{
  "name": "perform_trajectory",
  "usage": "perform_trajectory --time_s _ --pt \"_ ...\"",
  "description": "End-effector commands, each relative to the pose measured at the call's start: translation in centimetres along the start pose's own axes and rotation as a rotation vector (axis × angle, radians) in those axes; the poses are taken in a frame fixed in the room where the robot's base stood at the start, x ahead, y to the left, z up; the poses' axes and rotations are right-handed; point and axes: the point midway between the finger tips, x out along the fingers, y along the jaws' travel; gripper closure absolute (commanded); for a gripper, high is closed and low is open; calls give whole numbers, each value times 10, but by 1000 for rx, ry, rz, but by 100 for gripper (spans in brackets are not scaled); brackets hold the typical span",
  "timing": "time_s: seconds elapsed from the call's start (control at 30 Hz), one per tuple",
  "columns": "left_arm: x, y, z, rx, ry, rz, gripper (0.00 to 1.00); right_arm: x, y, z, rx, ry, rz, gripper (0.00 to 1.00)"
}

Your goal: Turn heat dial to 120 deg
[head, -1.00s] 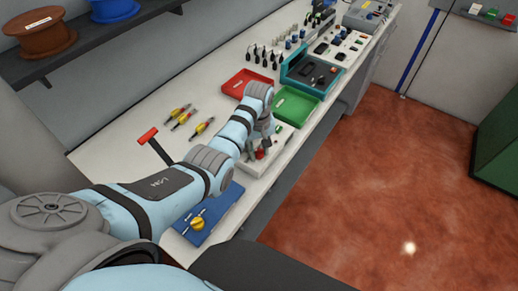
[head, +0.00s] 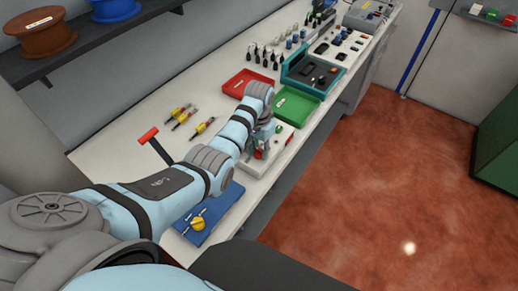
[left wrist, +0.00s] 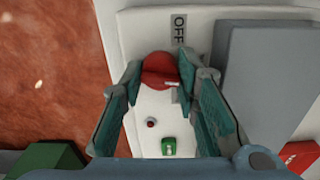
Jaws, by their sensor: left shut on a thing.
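The red heat dial (left wrist: 158,68) sits on a white panel (left wrist: 138,28) beside an OFF label (left wrist: 179,27). It shows a white pointer mark toward its lower right edge in the left wrist view. My left gripper (left wrist: 160,76) has its two teal-padded fingers on either side of the dial, shut on it. In the head view my left gripper (head: 257,148) reaches down onto the white unit (head: 254,167) near the bench front, with the dial partly hidden by the fingers. I cannot read the dial's angle. My right gripper is not in view.
A small red knob (left wrist: 151,123) and a green switch (left wrist: 168,146) are on the panel. A grey block (left wrist: 265,75) stands close beside the gripper. Red (head: 247,82) and green (head: 297,106) trays lie behind, and a blue board (head: 212,213) lies nearer.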

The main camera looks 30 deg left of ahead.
Motion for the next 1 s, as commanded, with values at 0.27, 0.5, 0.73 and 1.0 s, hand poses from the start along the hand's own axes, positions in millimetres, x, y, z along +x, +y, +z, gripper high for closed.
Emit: perform_trajectory --time_s 0.27,0.5,0.73,1.0 --pt "0 0 0 258 1 -1 99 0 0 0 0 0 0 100" --pt "0 0 0 484 1 0 99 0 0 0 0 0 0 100" --pt "0 0 0 676 2 0 99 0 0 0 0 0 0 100" --pt "0 0 0 826 2 0 99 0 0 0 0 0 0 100"
